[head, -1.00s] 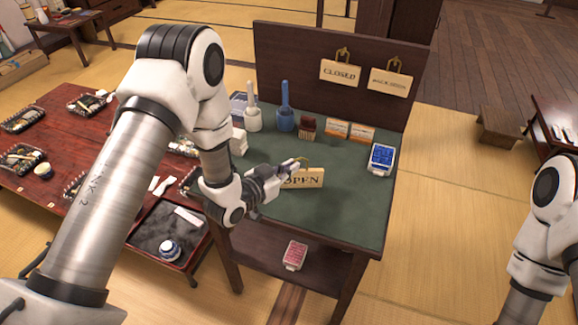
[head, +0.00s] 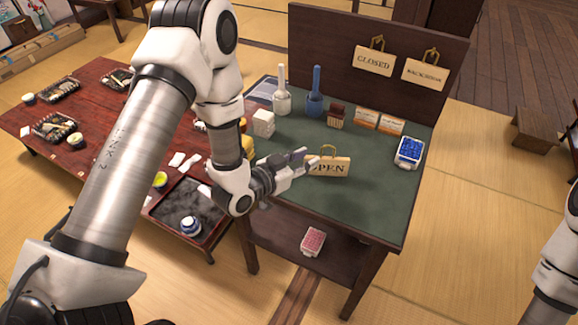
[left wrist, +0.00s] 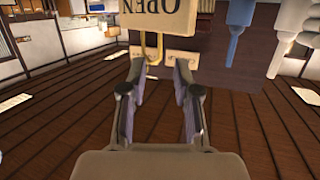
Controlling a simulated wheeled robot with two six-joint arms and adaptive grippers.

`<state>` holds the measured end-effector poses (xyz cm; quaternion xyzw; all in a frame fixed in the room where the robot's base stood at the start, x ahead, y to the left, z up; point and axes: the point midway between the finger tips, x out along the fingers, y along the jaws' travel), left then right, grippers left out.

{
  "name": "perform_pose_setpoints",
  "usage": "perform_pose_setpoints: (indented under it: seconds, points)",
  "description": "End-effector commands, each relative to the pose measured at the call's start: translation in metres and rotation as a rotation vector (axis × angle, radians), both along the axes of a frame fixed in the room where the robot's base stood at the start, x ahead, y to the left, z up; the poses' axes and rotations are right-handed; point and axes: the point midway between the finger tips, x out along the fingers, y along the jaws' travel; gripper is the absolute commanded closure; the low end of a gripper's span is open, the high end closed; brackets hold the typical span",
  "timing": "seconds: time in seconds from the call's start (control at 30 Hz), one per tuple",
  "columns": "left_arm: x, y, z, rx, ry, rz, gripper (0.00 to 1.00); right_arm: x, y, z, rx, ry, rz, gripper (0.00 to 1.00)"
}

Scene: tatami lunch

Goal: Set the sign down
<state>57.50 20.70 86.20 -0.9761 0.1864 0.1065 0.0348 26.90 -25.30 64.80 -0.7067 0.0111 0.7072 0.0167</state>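The wooden OPEN sign (head: 334,168), with a gold loop on top, appears to rest on the green top of the stand (head: 352,202). My left gripper (head: 304,160) is just left of the sign, its fingers apart and empty. In the left wrist view the sign (left wrist: 158,14) shows upside down at the top, beyond the open fingers (left wrist: 159,68). Its loop lies ahead of the gap between the fingertips. The fingers cover the sign's left edge in the head view. Part of my right arm shows at the right edge; its gripper is out of view.
A CLOSED sign (head: 373,61) and another sign (head: 424,74) hang on the back board. Green surface in front of the sign is clear.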

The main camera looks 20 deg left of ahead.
Motion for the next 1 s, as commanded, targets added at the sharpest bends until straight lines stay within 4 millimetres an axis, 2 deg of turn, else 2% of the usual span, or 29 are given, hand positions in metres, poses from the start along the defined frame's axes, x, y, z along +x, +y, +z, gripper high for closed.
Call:
perform_pose_setpoints:
  seconds: [0.1, 0.3, 0.5, 0.57, 0.67, 0.73, 0.77, 0.8, 0.87, 0.9, 1.0]
  points:
    - [-0.030, 0.013, 0.006, -0.006, 0.003, 0.007, 0.69, 0.000, 0.000, -0.004, 0.000, 0.000, 0.000, 1.00]
    - [-0.064, 0.026, 0.015, -0.004, 0.001, 0.004, 0.69, 0.000, 0.000, -0.006, 0.000, 0.000, 0.000, 1.00]
    - [-0.072, 0.028, 0.017, 0.000, 0.000, 0.001, 0.69, 0.000, 0.000, -0.006, 0.000, 0.000, 0.000, 1.00]
    - [-0.074, 0.027, 0.010, 0.004, 0.027, -0.001, 0.69, 0.000, 0.000, -0.006, 0.000, 0.000, 0.000, 1.00]
    - [-0.090, 0.023, -0.035, 0.031, 0.206, 0.005, 0.69, 0.000, 0.000, -0.006, 0.000, 0.000, 0.000, 1.00]
    - [-0.118, 0.022, -0.088, 0.064, 0.438, 0.031, 0.69, 0.000, 0.000, -0.006, 0.000, 0.000, 0.000, 1.00]
    - [-0.136, 0.023, -0.112, 0.081, 0.552, 0.052, 0.69, 0.000, 0.000, -0.006, 0.000, 0.000, 0.000, 1.00]
    - [-0.163, 0.026, -0.142, 0.103, 0.708, 0.089, 0.69, 0.000, 0.000, -0.006, 0.000, 0.000, 0.000, 1.00]
    - [-0.207, 0.031, -0.177, 0.136, 0.927, 0.159, 0.69, 0.000, 0.000, -0.006, 0.000, 0.000, 0.000, 1.00]
    - [-0.236, 0.035, -0.194, 0.156, 1.054, 0.210, 0.69, 0.000, 0.000, -0.006, 0.000, 0.000, 0.000, 1.00]
    - [-0.289, 0.043, -0.215, 0.192, 1.271, 0.322, 0.69, 0.000, 0.000, -0.005, 0.000, 0.000, 0.000, 1.00]
